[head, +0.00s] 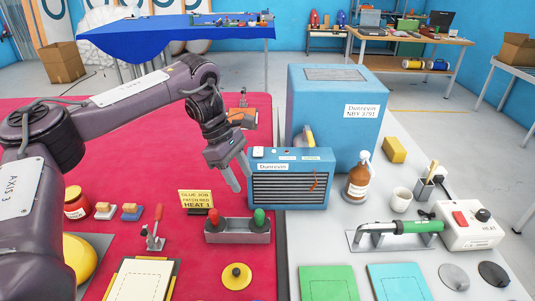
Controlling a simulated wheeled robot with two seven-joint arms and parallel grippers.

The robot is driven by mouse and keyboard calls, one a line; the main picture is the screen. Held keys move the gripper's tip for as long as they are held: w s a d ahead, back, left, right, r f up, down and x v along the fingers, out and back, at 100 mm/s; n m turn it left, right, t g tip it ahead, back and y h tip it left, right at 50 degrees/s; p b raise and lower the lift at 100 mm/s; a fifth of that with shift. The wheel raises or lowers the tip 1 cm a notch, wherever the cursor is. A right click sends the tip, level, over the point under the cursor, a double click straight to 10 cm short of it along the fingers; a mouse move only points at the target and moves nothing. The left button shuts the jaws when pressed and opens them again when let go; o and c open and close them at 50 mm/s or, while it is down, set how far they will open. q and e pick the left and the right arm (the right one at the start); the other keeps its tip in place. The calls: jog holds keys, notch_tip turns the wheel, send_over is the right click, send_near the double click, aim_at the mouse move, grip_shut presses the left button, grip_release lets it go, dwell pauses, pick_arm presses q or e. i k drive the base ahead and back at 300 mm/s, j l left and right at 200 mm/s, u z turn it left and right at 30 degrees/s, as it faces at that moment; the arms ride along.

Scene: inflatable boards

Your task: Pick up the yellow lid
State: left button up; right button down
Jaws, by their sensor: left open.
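The yellow lid (236,276) is a small round disc with a dark-centred knob. It lies flat on the red surface (200,276) at the front middle in the head view, fully visible. My left gripper (240,178) is open and empty, with its fingers pointing down. It is well behind the lid and above the surface, just left of the small blue heater box. My right gripper is not in view.
A grey holder with red and green knobs (237,231) stands between gripper and lid. The blue heater box (291,179) is close on the right. A patch board (142,280) lies left of the lid. A grey lid (453,277) and black lid (494,274) lie far right.

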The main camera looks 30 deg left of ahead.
aim_at(236, 276)
jog(key=k+l, duration=1.15)
jog(key=k, duration=0.15)
